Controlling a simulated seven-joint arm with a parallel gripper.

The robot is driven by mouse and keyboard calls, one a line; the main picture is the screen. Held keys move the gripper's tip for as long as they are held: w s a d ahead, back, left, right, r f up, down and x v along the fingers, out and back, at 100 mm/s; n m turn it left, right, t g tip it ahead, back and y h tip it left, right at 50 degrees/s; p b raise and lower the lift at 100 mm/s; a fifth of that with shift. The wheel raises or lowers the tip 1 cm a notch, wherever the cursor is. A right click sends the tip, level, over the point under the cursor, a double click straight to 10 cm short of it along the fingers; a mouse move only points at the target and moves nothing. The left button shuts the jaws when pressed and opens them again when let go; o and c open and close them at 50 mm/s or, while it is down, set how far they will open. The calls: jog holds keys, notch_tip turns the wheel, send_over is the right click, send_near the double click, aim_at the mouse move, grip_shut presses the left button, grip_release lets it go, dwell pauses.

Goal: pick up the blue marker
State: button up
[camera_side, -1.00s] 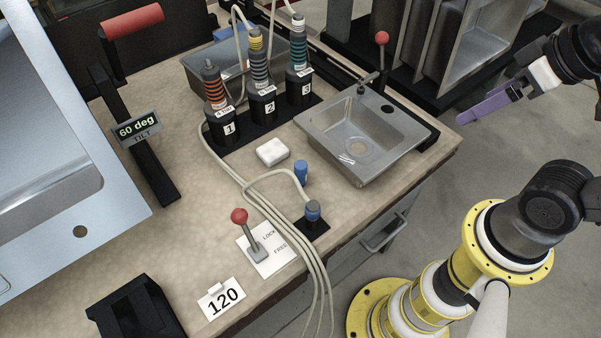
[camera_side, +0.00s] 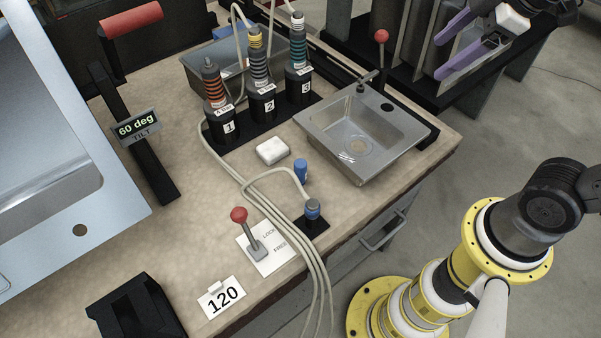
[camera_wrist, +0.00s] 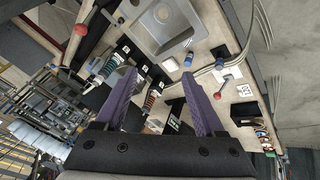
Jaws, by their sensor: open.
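A short blue cylinder, which looks like the blue marker (camera_side: 301,172), stands on the counter between the white block and the small sink. It also shows as a small blue spot in the wrist view (camera_wrist: 188,60). My gripper (camera_side: 437,60) is at the upper right in the side view, high and beyond the small sink, well apart from the cylinder. Its two purple fingers are spread with nothing between them. In the wrist view my gripper (camera_wrist: 157,75) also shows open and empty, with the counter far below.
A blue-topped connector (camera_side: 312,210) with a cable stands close to the cylinder. A white block (camera_side: 272,151), a small sink (camera_side: 365,140) and a red-knobbed lever (camera_side: 240,216) surround it. Three numbered cable plugs (camera_side: 262,100) rise behind. Metal racks (camera_side: 425,45) stand near my gripper.

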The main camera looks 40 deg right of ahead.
jog(key=w+a+f+n+g, duration=0.25)
jog(key=w+a+n, duration=0.3)
jog(key=w, duration=0.45)
jog(key=n+g, duration=0.3)
jog(key=n, duration=0.3)
send_over(300, 173)
jog(key=w, duration=0.1)
jog(key=shift+m, duration=0.25)
jog(key=f, duration=1.8)
jog(key=shift+w+d+f, duration=0.2)
jog(key=shift+d, duration=0.2)
notch_tip(300, 173, down, 8)
jog(key=shift+r, duration=0.2)
jog(key=shift+s+d+f, duration=0.1)
jog(key=shift+s+f, duration=0.05)
jog(key=shift+f, duration=2.75)
jog(key=shift+c, duration=0.2)
grip_shut()
